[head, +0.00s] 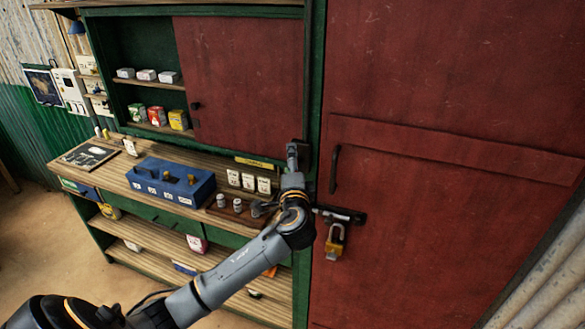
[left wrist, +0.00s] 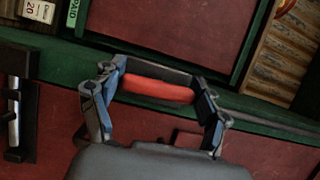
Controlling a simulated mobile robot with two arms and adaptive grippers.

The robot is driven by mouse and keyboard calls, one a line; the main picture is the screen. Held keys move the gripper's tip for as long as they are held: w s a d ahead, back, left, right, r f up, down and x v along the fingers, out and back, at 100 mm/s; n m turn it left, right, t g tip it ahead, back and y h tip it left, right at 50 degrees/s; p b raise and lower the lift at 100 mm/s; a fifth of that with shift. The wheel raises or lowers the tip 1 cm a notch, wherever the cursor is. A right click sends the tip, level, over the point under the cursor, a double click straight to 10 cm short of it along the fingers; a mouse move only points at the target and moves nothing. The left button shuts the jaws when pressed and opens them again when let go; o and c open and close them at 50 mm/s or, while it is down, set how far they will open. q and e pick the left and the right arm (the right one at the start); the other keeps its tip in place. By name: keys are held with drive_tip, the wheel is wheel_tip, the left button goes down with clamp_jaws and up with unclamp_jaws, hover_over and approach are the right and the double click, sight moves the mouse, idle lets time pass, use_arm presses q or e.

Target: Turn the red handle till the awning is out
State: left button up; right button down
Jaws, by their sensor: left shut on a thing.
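The red handle (left wrist: 157,88) is a red bar that shows in the left wrist view, lying across between the two fingers of my left gripper (left wrist: 161,76). The fingers are shut on it from its two ends. In the head view my left arm reaches in from the lower left, and my left gripper (head: 293,158) is at the green post between the stall counter and the red door. The handle cannot be made out there behind the gripper. The awning is not visible in either view. My right gripper is not in view.
A red door (head: 440,90) with a black pull and a bolt with a yellow padlock (head: 335,243) is right of my gripper. Left is a counter with a blue weight box (head: 170,183) and small pots. Shelves above hold small packets. Floor at the left is clear.

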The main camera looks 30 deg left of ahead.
use_arm(q)
drive_tip(key=m+b, duration=0.1)
drive_tip(key=m, duration=0.1)
drive_tip(key=m+t, duration=0.1)
drive_tip(key=m, duration=0.2)
drive_tip(key=shift+f+t+y+b, duration=0.1)
drive_tip(key=shift+t+y+b, duration=0.2)
drive_tip(key=shift+y+b, duration=0.1)
drive_tip(key=shift+m+t, duration=0.3)
drive_tip(key=shift+m, duration=0.3)
drive_tip(key=shift+r+m, duration=0.2)
drive_tip(key=shift+m, duration=0.1)
drive_tip(key=o, duration=1.2)
drive_tip(key=shift+c, duration=0.2)
drive_tip(key=v, duration=1.2)
drive_tip(key=shift+a, duration=0.15)
drive_tip(key=shift+f, duration=0.2)
